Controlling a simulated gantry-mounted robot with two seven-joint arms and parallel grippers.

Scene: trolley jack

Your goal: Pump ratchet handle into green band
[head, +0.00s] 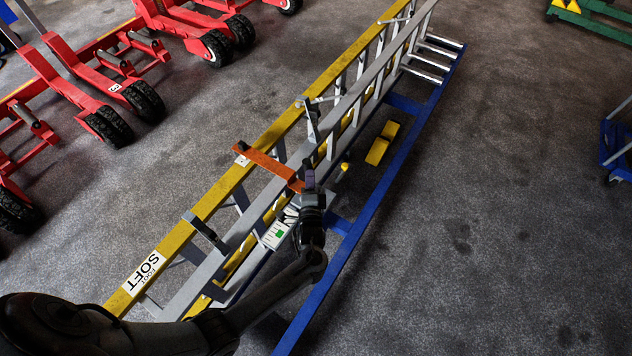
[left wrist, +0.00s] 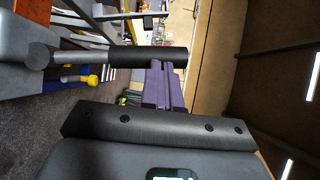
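An orange strap (head: 265,165) crosses the yellow ladder (head: 215,195) and the grey ladder beside it. A small white gauge panel (head: 270,241) with a green patch (head: 279,233) sits below the strap's right end; its reading is too small to make out. My left gripper (head: 309,168) is at the strap's right end, over the grey ladder's rail. In the left wrist view, the ratchet handle's black grip (left wrist: 120,55) on a grey lever crosses in front of my left fingers (left wrist: 165,85). The fingers are close together; the grip hides their tips, so contact is unclear. My right gripper is out of view.
The ladders lie on a blue frame (head: 375,192) with a yellow block (head: 377,151) on it. Several red trolley jacks (head: 85,95) stand at upper left. A blue cart (head: 615,145) is at the right edge. The floor right of the frame is clear.

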